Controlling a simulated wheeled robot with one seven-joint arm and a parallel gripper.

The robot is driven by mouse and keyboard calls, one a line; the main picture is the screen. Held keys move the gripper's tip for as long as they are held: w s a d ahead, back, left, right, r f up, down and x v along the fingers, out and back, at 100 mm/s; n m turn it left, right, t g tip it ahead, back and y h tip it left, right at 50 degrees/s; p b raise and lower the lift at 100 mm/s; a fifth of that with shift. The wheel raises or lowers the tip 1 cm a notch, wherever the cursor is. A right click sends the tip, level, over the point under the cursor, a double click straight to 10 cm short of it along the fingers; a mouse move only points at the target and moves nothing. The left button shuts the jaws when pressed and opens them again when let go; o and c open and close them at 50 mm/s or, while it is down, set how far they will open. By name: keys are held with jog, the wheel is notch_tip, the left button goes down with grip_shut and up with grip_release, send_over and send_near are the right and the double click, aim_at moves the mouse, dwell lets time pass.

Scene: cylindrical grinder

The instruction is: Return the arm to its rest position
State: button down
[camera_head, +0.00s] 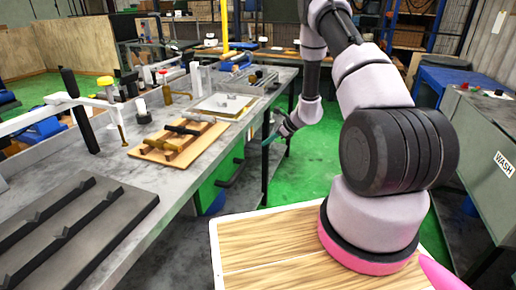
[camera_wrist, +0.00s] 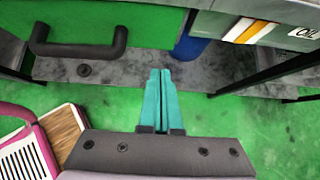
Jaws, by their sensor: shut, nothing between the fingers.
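My arm rises from the wooden-topped base at the right of the head view, bends over at the top and hangs down beside the workbench. My gripper (camera_head: 270,141) is at its lower end, small and partly dark, next to the bench's front edge. In the wrist view my gripper (camera_wrist: 160,72) shows two teal fingers lying together, shut with nothing between them. They are over the green floor (camera_wrist: 100,105), pointing toward the grey lower ledge of the bench.
The grey workbench (camera_head: 150,185) carries a wooden board (camera_head: 165,153) with tools and a dark slotted plate (camera_head: 75,230). A black handle (camera_wrist: 80,48) is on a green drawer front left of my fingers. A grey machine marked WASH (camera_head: 485,150) stands right. Green floor lies between.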

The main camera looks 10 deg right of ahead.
jog(key=s+a+r+n, duration=0.2)
jog(key=s+r+n, duration=0.1)
jog(key=r, duration=0.7)
jog(key=s+a+r+n+g, duration=0.1)
jog(key=s+r+n, duration=0.2)
jog(key=r, duration=0.7)
jog(key=s+a+r+n, duration=0.2)
jog(key=s+r+n, duration=0.2)
jog(key=r, duration=0.6)
jog(key=s+d+r+n+t+h, duration=0.1)
jog(key=s+r+n+h, duration=0.1)
jog(key=s+r+n, duration=0.3)
jog(key=s+d+r+n+t+h, duration=0.2)
jog(key=s+r+n, duration=0.3)
jog(key=s+r, duration=0.6)
jog(key=s+h, duration=0.1)
jog(key=s, duration=0.8)
jog(key=shift+d+n, duration=0.25)
jog(key=shift+n, duration=0.05)
jog(key=shift+s, duration=0.1)
